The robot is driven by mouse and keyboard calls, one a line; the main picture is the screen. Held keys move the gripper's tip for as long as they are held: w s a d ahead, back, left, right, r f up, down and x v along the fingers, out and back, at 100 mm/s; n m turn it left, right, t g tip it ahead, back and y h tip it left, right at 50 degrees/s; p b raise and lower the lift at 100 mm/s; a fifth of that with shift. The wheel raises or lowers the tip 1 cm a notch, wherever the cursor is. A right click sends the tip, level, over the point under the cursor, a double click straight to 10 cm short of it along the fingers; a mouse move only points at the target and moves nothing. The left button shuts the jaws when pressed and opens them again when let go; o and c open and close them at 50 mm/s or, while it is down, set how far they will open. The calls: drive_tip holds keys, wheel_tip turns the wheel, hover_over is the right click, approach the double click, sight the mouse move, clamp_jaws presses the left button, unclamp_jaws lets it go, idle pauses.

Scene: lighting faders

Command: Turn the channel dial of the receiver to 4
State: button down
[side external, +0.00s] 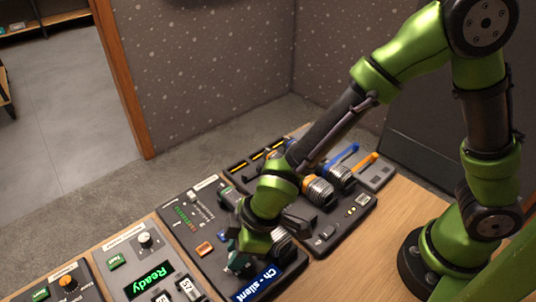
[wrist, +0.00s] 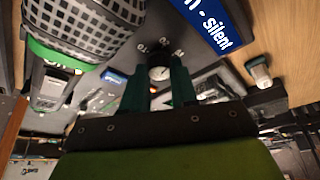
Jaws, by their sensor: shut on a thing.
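The receiver (side external: 205,268) is a dark panel on the wooden bench. Its lit blue display (side external: 254,284) reads "Ch - silent"; part of it also shows in the wrist view (wrist: 208,24). My gripper (side external: 238,262) is low over the receiver's front, beside the display. In the wrist view my gripper's two dark green fingers (wrist: 160,76) stand on either side of a small round dial (wrist: 160,72) with a pale top and are shut on it. Pale numbers ring the dial, but I cannot read which one it points to. In the side view my gripper hides the dial.
Left of the receiver is a panel with a green "Ready" display (side external: 150,280) and a knob (side external: 145,239). Microphones with mesh heads (side external: 319,191) lie behind my wrist on the right. One mesh head (wrist: 85,22) is close by in the wrist view. Bare bench (side external: 385,215) lies right.

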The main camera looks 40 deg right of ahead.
drive_tip(key=m, duration=0.2)
drive_tip(key=m+t+h, duration=0.1)
drive_tip(key=m, duration=0.1)
drive_tip(key=shift+s+a+m, duration=0.15)
drive_tip(key=shift+m, duration=0.15)
drive_tip(key=m+h, duration=0.1)
drive_tip(key=m, duration=0.1)
drive_tip(key=m+h, duration=0.1)
drive_tip(key=m, duration=0.2)
drive_tip(key=shift+a+m+t, duration=0.1)
drive_tip(key=shift+m+t, duration=0.2)
drive_tip(key=shift+t, duration=0.1)
drive_tip(key=m+h, duration=0.2)
drive_tip(key=m, duration=0.2)
drive_tip(key=shift+a+f+m, duration=0.1)
drive_tip(key=shift+a+m, duration=0.05)
drive_tip(key=shift+m, duration=0.15)
drive_tip(key=m+h, duration=0.1)
drive_tip(key=m, duration=0.1)
drive_tip(key=m+g, duration=0.1)
drive_tip(key=m, duration=0.1)
drive_tip(key=shift+a+m+h, duration=0.1)
drive_tip(key=shift+m+h, duration=0.3)
drive_tip(key=shift+m+g, duration=0.3)
drive_tip(key=c, duration=0.9)
unclamp_jaws()
